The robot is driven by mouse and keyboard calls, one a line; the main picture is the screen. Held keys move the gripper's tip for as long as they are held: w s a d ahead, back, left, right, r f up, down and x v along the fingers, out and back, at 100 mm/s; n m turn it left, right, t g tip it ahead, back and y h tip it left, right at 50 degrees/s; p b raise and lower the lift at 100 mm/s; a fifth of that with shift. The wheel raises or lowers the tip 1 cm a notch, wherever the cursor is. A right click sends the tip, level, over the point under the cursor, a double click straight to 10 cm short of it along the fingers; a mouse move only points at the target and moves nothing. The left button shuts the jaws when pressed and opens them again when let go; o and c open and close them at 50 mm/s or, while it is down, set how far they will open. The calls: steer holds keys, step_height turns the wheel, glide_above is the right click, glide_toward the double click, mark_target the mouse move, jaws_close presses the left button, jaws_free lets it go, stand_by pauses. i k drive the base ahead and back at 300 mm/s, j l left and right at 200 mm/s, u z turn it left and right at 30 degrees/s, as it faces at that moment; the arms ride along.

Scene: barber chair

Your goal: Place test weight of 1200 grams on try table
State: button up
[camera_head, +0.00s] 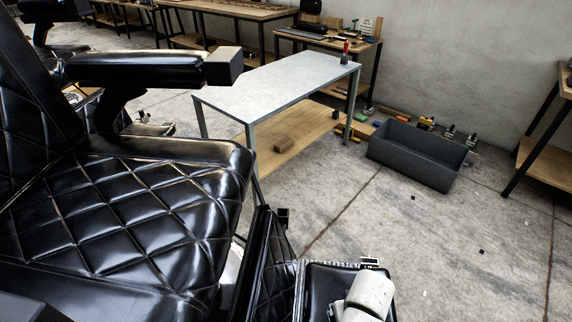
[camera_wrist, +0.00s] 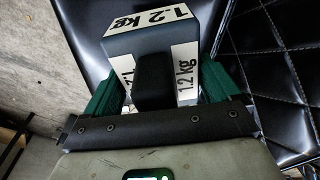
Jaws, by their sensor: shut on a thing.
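The test weight (camera_wrist: 138,44) is a dark grey block with white labels reading 1.2 kg, seen in the wrist view. My gripper (camera_wrist: 160,84) is shut on it, with one green finger on each side. Black quilted upholstery shows behind the weight. In the head view I cannot make out the weight or my gripper; only a pale part of my arm shows at the bottom. A table (camera_head: 275,82) with a light grey top, metal legs and a wooden lower shelf stands beyond the chair. I cannot tell whether it is the task's table.
A black quilted barber chair (camera_head: 130,210) with a padded armrest fills the left of the head view. The grey tabletop is mostly clear, with a small red-and-dark item (camera_head: 345,52) at its far corner. A grey bin (camera_head: 415,155) stands right of it. Concrete floor (camera_head: 440,250) lies open at right.

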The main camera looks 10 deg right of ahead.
mark_target(286, 76)
steer(key=i+l+z, duration=0.15)
steer(key=l, duration=0.25)
steer(key=i+l+z, duration=0.15)
steer(key=l, duration=0.2)
steer(key=i+l+z, duration=0.15)
steer(key=l, duration=0.25)
steer(key=i+l+z, duration=0.7)
steer(key=i, duration=0.25)
steer(key=i+l+u, duration=0.1)
steer(key=i+u, duration=0.15)
steer(key=i, duration=0.3)
steer(key=i+l+u, duration=0.2)
steer(key=i, duration=0.35)
steer(key=i+j+u, duration=0.1)
steer(key=i+u, duration=0.6)
steer(key=i, duration=0.2)
steer(key=i+l+u, duration=0.15)
steer(key=i+u, duration=0.2)
steer(key=i, duration=0.15)
